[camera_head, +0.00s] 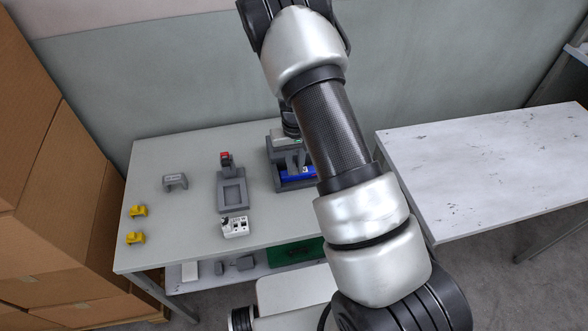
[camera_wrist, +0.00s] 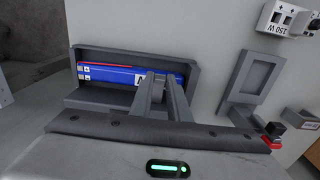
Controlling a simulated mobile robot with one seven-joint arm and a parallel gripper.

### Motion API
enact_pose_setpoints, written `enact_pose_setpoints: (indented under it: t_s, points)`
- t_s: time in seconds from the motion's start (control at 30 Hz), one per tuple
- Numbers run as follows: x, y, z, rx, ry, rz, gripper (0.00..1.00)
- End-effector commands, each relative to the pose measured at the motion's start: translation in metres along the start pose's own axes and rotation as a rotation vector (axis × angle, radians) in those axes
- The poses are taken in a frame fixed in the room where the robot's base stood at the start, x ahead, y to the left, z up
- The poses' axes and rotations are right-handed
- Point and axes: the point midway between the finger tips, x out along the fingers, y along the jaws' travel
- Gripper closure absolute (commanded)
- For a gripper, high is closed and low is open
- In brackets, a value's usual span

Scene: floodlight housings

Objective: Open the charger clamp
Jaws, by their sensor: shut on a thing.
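A dark grey charger dock (camera_head: 281,178) stands at the right of the grey table, with a blue pack (camera_head: 300,173) lying in it. In the wrist view, the dock (camera_wrist: 188,62) frames the blue pack (camera_wrist: 103,73), which has a red stripe and a letter label. My gripper (camera_wrist: 165,80) is at the dock, its two fingers close together in front of the pack. It is shut on a narrow part there, which I take for the charger clamp; the fingers mostly hide it. In the head view, my arm hides part of the dock.
A grey fixture (camera_head: 221,199) with a red-topped lever (camera_head: 225,157) stands left of the dock. A white box (camera_head: 235,227), a grey bracket (camera_head: 175,182) and two yellow pieces (camera_head: 137,211) lie on the table. Cardboard boxes (camera_head: 60,220) are stacked left. The right table (camera_head: 480,165) is bare.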

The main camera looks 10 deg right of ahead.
Motion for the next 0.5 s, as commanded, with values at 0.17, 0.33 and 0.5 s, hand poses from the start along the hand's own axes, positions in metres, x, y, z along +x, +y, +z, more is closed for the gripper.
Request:
enact_pose_setpoints:
  t_s: [0.17, 0.33, 0.5]
  points:
    - [-0.0026, 0.0002, -0.0020, 0.000, 0.004, 0.000, 0.92]
    - [-0.0033, 0.0002, -0.0025, 0.001, 0.005, 0.000, 0.92]
    - [-0.0083, 0.0002, -0.0053, 0.001, 0.005, 0.000, 0.92]
